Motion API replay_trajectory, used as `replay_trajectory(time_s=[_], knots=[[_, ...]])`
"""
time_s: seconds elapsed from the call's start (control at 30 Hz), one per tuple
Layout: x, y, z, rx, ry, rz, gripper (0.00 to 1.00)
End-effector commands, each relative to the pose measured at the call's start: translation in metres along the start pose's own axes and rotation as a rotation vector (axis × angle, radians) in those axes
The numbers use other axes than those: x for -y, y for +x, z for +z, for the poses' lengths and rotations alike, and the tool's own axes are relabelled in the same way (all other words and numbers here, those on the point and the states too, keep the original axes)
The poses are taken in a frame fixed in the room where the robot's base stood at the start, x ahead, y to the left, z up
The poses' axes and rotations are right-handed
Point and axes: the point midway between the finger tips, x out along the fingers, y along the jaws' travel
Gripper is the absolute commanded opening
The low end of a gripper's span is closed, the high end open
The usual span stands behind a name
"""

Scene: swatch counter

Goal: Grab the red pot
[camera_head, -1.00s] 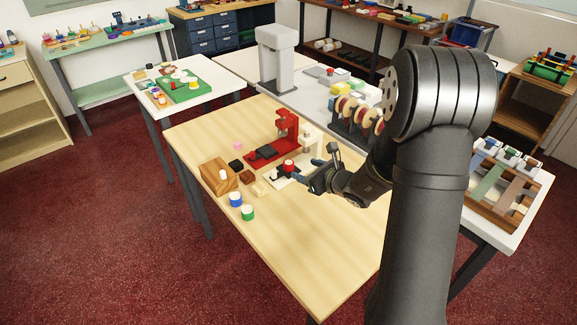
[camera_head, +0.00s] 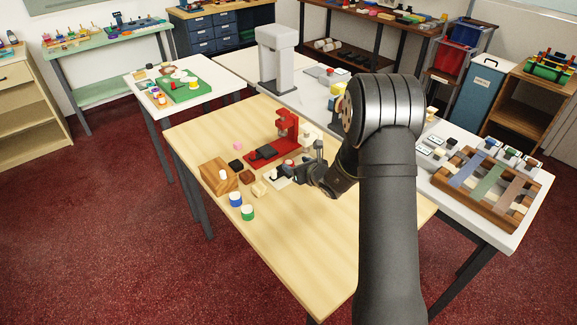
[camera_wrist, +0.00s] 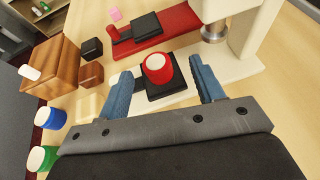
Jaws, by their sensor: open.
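The red pot (camera_wrist: 158,70) is a small red cylinder with a white top. In the wrist view it stands upright on a black pad of a cream press-like stand (camera_wrist: 235,68). My gripper (camera_wrist: 163,80) is open, with a blue finger on each side of the pot and clear gaps to it. In the head view my gripper (camera_head: 300,169) is at the cream stand, and it mostly hides the pot (camera_head: 288,163).
A red press (camera_head: 287,128) stands just behind. A wooden block (camera_head: 216,178) with a white peg, a blue pot (camera_head: 235,199) and a green pot (camera_head: 248,212) are to the left. Small black and tan blocks lie between. The table's front is clear.

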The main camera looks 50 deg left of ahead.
Motion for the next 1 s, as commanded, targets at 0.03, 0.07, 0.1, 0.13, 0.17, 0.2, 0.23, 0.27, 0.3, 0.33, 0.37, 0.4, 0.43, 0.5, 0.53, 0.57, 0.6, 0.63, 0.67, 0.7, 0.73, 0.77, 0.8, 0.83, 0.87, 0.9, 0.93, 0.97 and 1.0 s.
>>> replay_trajectory(time_s=[0.03,0.07,0.1,0.13,0.17,0.2,0.23,0.27,0.3,0.33,0.37,0.4,0.43,0.5,0.53,0.57,0.6,0.63,0.67,0.7,0.73,0.77,0.8,0.83,0.87,0.9,0.93,0.97,1.0], knots=[[-0.001,0.003,-0.001,-0.001,0.000,0.001,0.61],[-0.002,0.005,-0.002,-0.001,0.000,0.001,0.61],[-0.003,0.009,-0.003,-0.001,0.000,0.002,0.61],[-0.004,0.013,-0.004,-0.001,-0.001,0.003,0.61],[-0.005,0.017,-0.005,-0.001,-0.001,0.003,0.61],[-0.006,0.023,-0.007,-0.001,-0.001,0.003,0.61],[-0.007,0.027,-0.008,0.000,-0.001,0.002,0.61],[-0.008,0.032,-0.009,0.000,-0.001,0.002,0.61],[-0.008,0.037,-0.009,0.000,-0.002,0.003,0.61],[-0.008,0.041,-0.008,0.001,-0.002,0.002,0.61],[-0.008,0.044,-0.008,0.000,-0.002,0.002,0.61],[-0.007,0.048,-0.009,-0.001,-0.001,0.002,0.61],[-0.007,0.050,-0.009,0.000,-0.001,0.002,0.61],[-0.007,0.052,-0.008,0.000,-0.001,0.001,0.61],[-0.007,0.052,-0.008,0.000,-0.001,0.001,0.61],[-0.007,0.052,-0.008,0.000,-0.001,0.001,0.61],[-0.007,0.052,-0.008,0.000,0.000,0.001,0.61],[-0.007,0.052,-0.008,0.000,-0.001,0.001,0.61],[-0.007,0.052,-0.008,0.000,-0.001,0.001,0.61],[-0.007,0.052,-0.008,0.000,-0.001,0.001,0.61],[-0.007,0.052,-0.008,0.000,-0.001,0.001,0.55],[-0.007,0.052,-0.008,0.000,-0.001,0.001,0.49],[-0.007,0.052,-0.008,0.000,-0.001,0.001,0.42],[-0.007,0.052,-0.008,0.000,-0.001,0.001,0.36],[-0.007,0.052,-0.008,0.000,-0.001,0.001,0.30],[-0.007,0.052,-0.008,0.000,-0.001,0.001,0.22],[-0.007,0.052,-0.008,0.000,-0.001,0.001,0.16],[-0.007,0.052,-0.008,0.000,-0.001,0.001,0.13],[-0.007,0.052,-0.008,0.000,-0.001,0.001,0.13]])
